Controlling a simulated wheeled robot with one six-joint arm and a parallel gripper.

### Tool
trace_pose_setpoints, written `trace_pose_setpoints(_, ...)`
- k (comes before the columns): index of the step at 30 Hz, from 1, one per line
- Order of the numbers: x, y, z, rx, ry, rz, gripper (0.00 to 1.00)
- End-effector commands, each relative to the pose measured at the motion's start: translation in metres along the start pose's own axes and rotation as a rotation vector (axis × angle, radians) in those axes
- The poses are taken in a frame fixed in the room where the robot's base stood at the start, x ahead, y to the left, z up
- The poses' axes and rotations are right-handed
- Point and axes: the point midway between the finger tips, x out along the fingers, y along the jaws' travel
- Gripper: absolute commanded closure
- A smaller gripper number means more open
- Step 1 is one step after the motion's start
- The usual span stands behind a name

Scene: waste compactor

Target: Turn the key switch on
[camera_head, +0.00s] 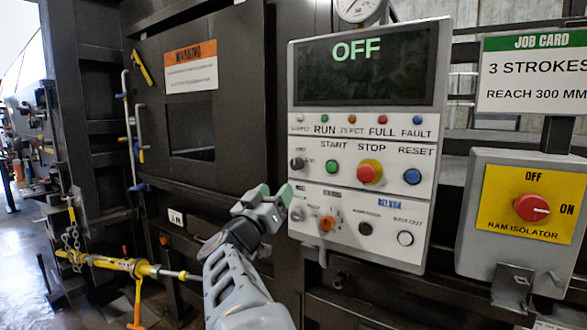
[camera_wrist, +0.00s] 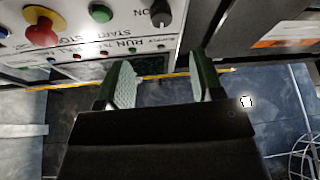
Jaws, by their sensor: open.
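A dark rotary switch (camera_head: 297,163) sits at the left of the START button on the control panel (camera_head: 437,110); it looks like the key switch. In the wrist view this switch (camera_wrist: 162,12) is at the top, with "ON" beside it. I cannot make out a key in it or its exact angle. My gripper (camera_head: 274,193) is open and empty, just below and left of the switch in the head view. In the wrist view the fingers (camera_wrist: 162,72) stand apart, with the switch beyond their tips, not between them. The panel display (camera_head: 365,70) reads OFF.
A green START button (camera_head: 331,167), red STOP button (camera_head: 369,171) and blue RESET button (camera_head: 411,174) share the panel. An orange knob (camera_head: 327,223) is below. A ram isolator (camera_head: 531,208) points to ON at right. A dark compactor door (camera_head: 190,60) stands left.

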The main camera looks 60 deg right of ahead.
Motion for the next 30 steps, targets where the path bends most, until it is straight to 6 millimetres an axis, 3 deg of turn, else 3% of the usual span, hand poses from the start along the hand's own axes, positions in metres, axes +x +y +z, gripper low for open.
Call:
trace_pose_setpoints(6, 0.045, 0.000, -0.001, -0.003, 0.000, 0.001, 0.39)
trace_pose_setpoints(15, 0.091, -0.001, -0.001, 0.000, 0.000, -0.003, 0.39)
trace_pose_setpoints(21, 0.105, -0.002, -0.001, 0.000, 0.001, -0.005, 0.39)
trace_pose_setpoints(30, 0.109, -0.001, 0.000, 0.001, 0.001, -0.005, 0.39)
